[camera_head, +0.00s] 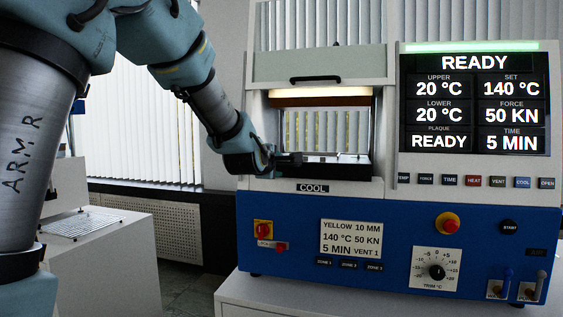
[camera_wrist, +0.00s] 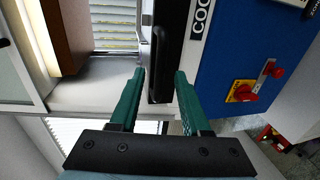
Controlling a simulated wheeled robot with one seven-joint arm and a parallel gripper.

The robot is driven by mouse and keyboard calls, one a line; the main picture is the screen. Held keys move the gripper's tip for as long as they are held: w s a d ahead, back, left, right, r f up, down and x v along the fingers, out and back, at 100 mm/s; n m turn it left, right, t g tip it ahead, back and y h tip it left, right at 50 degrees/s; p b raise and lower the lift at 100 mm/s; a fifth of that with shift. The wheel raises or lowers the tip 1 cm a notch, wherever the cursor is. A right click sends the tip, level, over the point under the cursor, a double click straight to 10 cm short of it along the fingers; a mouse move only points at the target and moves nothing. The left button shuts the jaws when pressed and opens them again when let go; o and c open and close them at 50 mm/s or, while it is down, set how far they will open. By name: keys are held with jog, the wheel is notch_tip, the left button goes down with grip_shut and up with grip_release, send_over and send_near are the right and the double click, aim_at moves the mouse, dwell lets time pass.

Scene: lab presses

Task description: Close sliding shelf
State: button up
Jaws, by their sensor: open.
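The sliding shelf (camera_head: 350,168) is a dark, flat slab low in the lit opening of the press, above the COOL label. In the wrist view its dark edge (camera_wrist: 171,40) runs down from the top, and its near end lies between my fingertips. My gripper (camera_head: 297,158) is at the left side of the opening, level with the shelf. In the wrist view my gripper (camera_wrist: 159,73) shows two green fingers spread apart, one on each side of the shelf's end. I cannot tell whether either finger touches it. The shelf's left end is partly hidden by my gripper in the head view.
The press has a raised guard with a black handle (camera_head: 315,78) above the opening. Its display (camera_head: 474,102) reads READY. The blue front panel (camera_head: 390,220) carries knobs and red buttons. A white bench with a wire rack (camera_head: 82,224) stands at left.

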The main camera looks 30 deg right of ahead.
aim_at(280, 165)
jog(key=shift+p+x, duration=0.45)
jog(key=shift+x, duration=1.45)
grip_shut()
